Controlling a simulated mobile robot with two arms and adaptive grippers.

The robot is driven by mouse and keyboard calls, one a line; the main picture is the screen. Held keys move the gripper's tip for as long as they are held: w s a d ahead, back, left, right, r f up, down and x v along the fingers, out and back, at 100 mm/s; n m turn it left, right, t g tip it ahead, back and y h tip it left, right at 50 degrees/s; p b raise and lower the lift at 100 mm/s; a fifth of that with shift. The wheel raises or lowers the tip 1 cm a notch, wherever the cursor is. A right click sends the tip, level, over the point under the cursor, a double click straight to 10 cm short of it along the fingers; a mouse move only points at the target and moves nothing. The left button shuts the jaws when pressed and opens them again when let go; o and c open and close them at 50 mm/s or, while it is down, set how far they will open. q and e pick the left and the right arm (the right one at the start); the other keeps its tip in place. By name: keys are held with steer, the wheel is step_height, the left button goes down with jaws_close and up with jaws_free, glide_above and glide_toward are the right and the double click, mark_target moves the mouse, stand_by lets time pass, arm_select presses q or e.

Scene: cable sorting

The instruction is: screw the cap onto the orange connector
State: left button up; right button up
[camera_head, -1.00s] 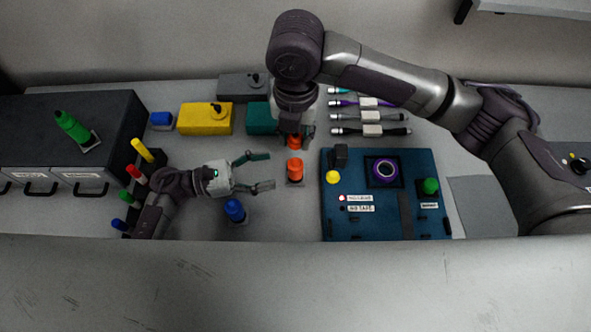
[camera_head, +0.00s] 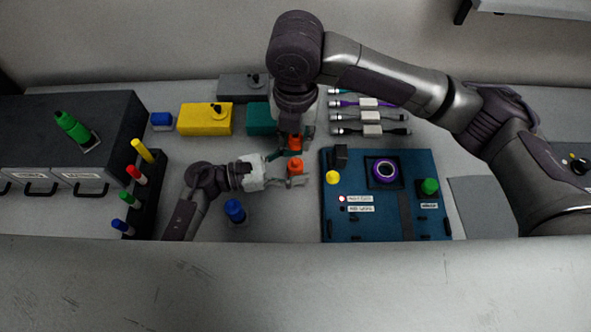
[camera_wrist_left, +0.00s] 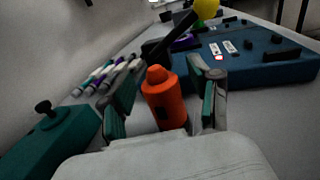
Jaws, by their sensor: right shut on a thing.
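The orange connector (camera_head: 295,166) stands upright on the table, left of the blue board. In the left wrist view, the orange connector (camera_wrist_left: 166,100) is between the two fingers of my left gripper (camera_wrist_left: 164,95), with a visible gap to the right finger. In the head view, my left gripper (camera_head: 287,169) reaches around it from the left, open. My right gripper (camera_head: 290,136) points down just behind the connector, shut on the orange cap (camera_head: 296,142). The right fingers are partly hidden by my wrist. In the head view, the cap appears apart from the connector.
The blue board (camera_head: 400,222) is close on the right. A blue connector (camera_head: 235,210) stands near my left arm. Teal (camera_head: 258,118) and yellow (camera_head: 205,119) blocks are behind, and cables (camera_head: 370,131) lie at the back. A marker rack (camera_head: 150,190) is on the left.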

arm_select(q)
jaws_close()
arm_select(e)
glide_above(295, 163)
steer(key=shift+f, duration=2.5)
steer(key=shift+f, duration=0.15)
steer(key=shift+f, duration=0.75)
steer(key=shift+f, duration=0.6)
